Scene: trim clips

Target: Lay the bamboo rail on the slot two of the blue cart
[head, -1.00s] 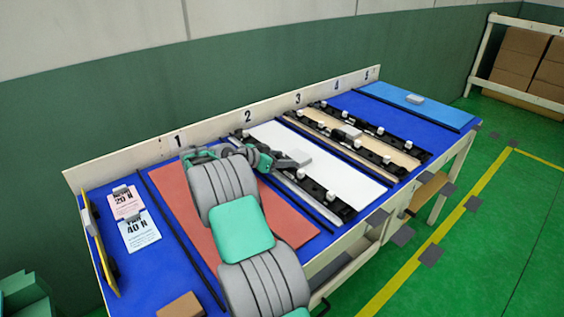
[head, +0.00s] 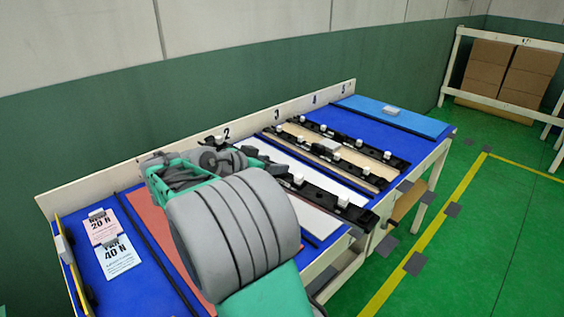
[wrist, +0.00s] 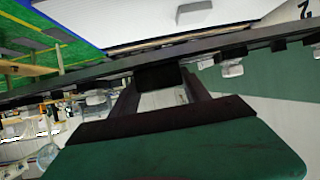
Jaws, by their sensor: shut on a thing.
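The blue cart (head: 385,131) has numbered slots along its back edge. My gripper shows in the wrist view (wrist: 160,85), shut on a long dark rail (wrist: 90,74) that crosses that whole view.
A bamboo-coloured panel (head: 335,158) lies between rows of dark clips further right. A blue panel (head: 395,115) covers the far right end. Paper cards (head: 118,256) lie at the left. Boxes (head: 515,75) stand on a rack by the wall. The green floor at right is open.

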